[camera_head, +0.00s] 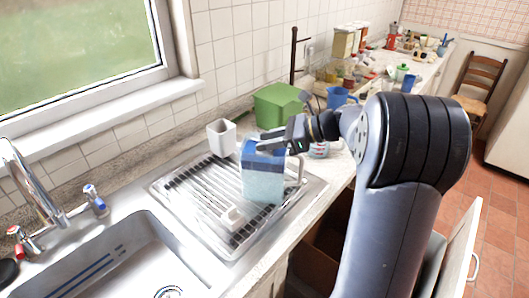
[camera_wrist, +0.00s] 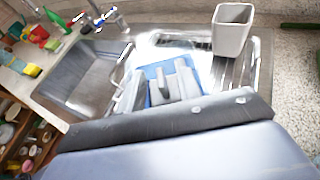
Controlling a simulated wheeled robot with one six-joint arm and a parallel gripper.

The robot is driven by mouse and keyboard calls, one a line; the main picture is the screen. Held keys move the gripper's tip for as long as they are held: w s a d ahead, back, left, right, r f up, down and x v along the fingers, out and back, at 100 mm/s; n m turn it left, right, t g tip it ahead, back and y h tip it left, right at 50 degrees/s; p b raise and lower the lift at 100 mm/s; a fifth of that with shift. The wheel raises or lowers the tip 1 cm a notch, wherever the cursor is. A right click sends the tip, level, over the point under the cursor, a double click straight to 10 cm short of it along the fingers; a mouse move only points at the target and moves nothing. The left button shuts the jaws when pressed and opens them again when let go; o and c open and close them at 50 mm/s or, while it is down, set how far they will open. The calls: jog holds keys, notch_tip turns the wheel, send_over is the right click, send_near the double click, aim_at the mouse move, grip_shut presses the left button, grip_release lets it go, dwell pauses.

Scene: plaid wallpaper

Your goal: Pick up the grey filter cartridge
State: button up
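My gripper (camera_head: 268,144) reaches in from the right, at the top of a light-blue jug (camera_head: 262,180) with a dark-blue upper part, which stands on the draining rack. In the wrist view the blue rim (camera_wrist: 150,73) shows around grey, finger-like shapes; I cannot tell how far apart the fingertips are or whether anything is between them. A small whitish block (camera_head: 232,218) lies on the rack in front of the jug. I cannot tell whether it is the grey filter cartridge, and no other cartridge shows clearly.
A white square container (camera_head: 221,138) stands at the rack's back, also in the wrist view (camera_wrist: 233,28). A green box (camera_head: 279,105) and blue mug (camera_head: 340,97) stand beyond. The sink (camera_head: 110,262) and tap (camera_head: 32,180) are to the left; a cupboard door (camera_head: 455,250) is open below.

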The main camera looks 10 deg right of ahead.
jog(key=shift+w+a+f, duration=0.25)
jog(key=shift+a+f, duration=0.05)
jog(key=shift+a, duration=0.2)
jog(key=shift+c, duration=0.5)
grip_shut()
